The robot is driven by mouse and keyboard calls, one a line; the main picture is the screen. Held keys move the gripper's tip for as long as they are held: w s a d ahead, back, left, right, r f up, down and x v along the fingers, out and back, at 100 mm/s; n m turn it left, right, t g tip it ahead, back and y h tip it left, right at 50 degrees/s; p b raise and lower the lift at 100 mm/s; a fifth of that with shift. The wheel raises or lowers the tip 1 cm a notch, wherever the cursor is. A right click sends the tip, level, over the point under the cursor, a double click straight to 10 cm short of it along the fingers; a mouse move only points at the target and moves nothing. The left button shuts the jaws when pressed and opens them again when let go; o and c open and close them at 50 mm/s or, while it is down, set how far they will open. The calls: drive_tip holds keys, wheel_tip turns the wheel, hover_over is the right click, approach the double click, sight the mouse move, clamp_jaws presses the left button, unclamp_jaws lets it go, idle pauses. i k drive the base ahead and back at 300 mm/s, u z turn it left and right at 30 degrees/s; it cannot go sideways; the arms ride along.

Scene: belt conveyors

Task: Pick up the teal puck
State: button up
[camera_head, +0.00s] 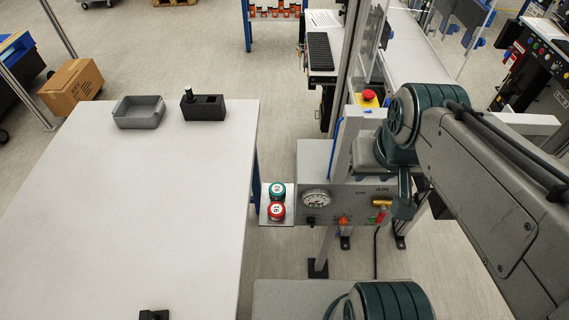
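The teal puck (277,190) has a white top with a dark number and sits on a small light shelf (290,217) beside a grey gauge box. A red puck (276,211) stands close to it on the near side. My arm reaches in from the right, and its end is above and right of the gauge box, well apart from the teal puck. A dark narrow part there looks like my gripper (404,205). I see it too poorly to tell open from shut. Nothing is seen held in it.
The gauge box (343,193) with knobs stands right of the shelf, by an upright post. A white table (120,210) lies left of the shelf, bearing a grey tray (139,113) and a black block (203,109). A red emergency button (369,95) is behind.

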sight(276, 190)
drive_tip(key=u, duration=2.55)
drive_tip(key=k, duration=0.8)
drive_tip(key=z, duration=1.4)
drive_tip(key=i, duration=0.5)
drive_tip(key=u, duration=0.05)
